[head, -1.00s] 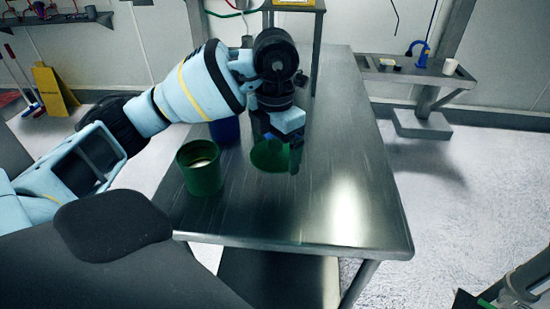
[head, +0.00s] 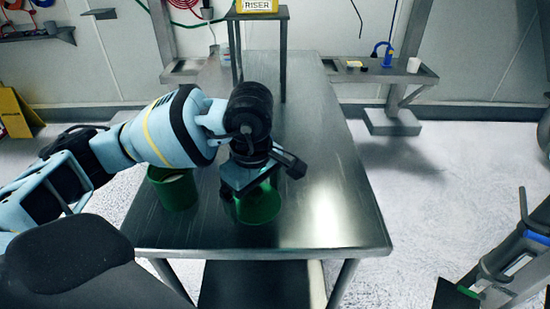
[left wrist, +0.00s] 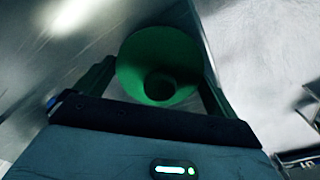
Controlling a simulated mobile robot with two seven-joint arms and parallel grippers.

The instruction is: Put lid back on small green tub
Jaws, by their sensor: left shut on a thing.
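The small green tub (head: 177,193) stands upright and open near the table's front left edge in the head view, partly behind my left arm. Something pale shows inside it. My left gripper (head: 258,183) is to the right of the tub, shut on a round green piece (head: 259,205). In the left wrist view my left gripper (left wrist: 160,82) has a finger on each side of this green piece (left wrist: 158,50), which shows a wide rim and a darker hollow centre. I cannot tell for certain whether it is the lid. My right gripper is not identifiable.
The steel table (head: 325,200) is bare to the right of my gripper. A riser (head: 283,50) with a yellow sign stands at the back. A wall shelf (head: 385,72) with small items is at the back right. Dark equipment (head: 515,250) is at the lower right.

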